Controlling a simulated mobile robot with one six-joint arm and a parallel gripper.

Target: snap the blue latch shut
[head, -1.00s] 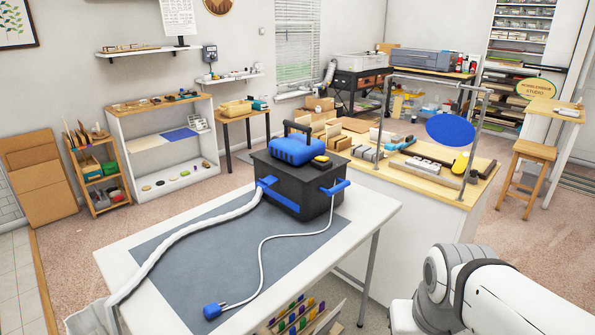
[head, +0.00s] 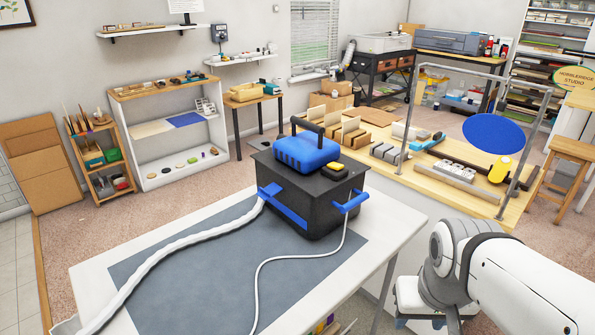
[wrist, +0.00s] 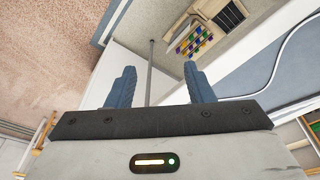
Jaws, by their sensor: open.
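A black box (head: 300,208) with a blue top piece (head: 306,153), a dark handle and a yellow button-like part (head: 334,169) stands on the white table in the head view. A blue latch-like lever (head: 351,203) sticks out from its right side. Another blue piece (head: 270,191) sits at its left corner, joined to a blue strip along the front. I cannot tell which is the task's latch or whether either is closed. My gripper (wrist: 161,82) is open and empty in the wrist view, apart from the box. It is outside the head view.
A white hose (head: 160,254) and a thin white cord (head: 290,259) run from the box across the grey mat (head: 215,270) on the white table (head: 92,276). A wooden-topped bench (head: 450,172) with blocks and a metal frame stands behind right.

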